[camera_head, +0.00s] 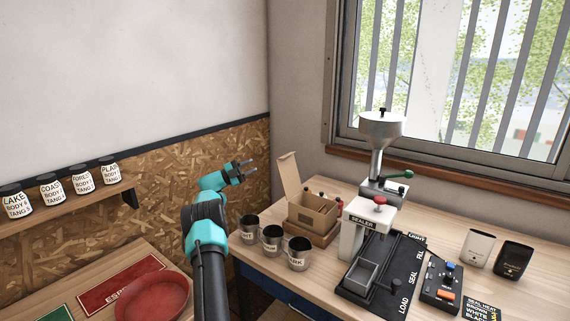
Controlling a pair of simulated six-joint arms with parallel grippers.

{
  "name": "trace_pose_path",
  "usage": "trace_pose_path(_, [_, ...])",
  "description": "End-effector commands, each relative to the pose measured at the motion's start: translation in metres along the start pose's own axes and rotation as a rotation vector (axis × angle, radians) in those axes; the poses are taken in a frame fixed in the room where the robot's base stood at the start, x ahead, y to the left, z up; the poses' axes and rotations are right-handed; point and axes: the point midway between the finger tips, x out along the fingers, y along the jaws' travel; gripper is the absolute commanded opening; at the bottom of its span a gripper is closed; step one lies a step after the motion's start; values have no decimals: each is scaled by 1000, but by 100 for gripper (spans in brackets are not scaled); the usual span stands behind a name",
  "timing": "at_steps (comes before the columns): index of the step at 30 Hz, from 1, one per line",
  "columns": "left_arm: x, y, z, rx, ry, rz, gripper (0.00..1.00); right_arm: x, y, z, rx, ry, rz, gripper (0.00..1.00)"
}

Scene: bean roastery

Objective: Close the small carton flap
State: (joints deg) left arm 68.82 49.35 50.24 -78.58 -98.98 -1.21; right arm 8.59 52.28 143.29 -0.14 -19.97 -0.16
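The small carton (312,214) is a brown cardboard box on the table beside the sealer. Its flap (289,174) stands up, leaning slightly back at the carton's left side, so the top is open. My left gripper (252,169) is in the air to the left of the flap, apart from it. Its two fingers look spread with nothing between them. My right gripper is out of view.
Several labelled metal cups (272,239) stand in front of the carton. The sealer (362,229) stands close on its right. A shelf with labelled jars (83,182) and a red bowl (152,296) are at the left.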

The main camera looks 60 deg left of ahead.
Motion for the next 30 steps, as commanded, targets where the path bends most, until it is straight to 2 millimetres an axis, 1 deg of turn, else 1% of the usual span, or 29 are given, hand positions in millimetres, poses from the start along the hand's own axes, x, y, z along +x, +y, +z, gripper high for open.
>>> trace_pose_path(1, [-27,8,5,22,-14,4,31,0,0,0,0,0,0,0])
trace_pose_path(3, [-52,17,8,51,-22,7,31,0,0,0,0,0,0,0])
trace_pose_path(6, [-70,24,9,75,-26,11,31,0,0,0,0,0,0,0])
trace_pose_path(8, [-73,25,10,79,-26,12,31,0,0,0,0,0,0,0])
trace_pose_path(16, [-72,25,10,78,-26,11,31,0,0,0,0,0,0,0])
trace_pose_path(20, [-68,25,10,78,-25,11,31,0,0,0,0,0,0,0])
trace_pose_path(23, [-60,25,10,78,-25,11,31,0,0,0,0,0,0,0])
trace_pose_path(26, [-48,25,10,77,-25,10,31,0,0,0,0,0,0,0])
trace_pose_path(30, [-26,25,11,78,-25,10,31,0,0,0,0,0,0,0])
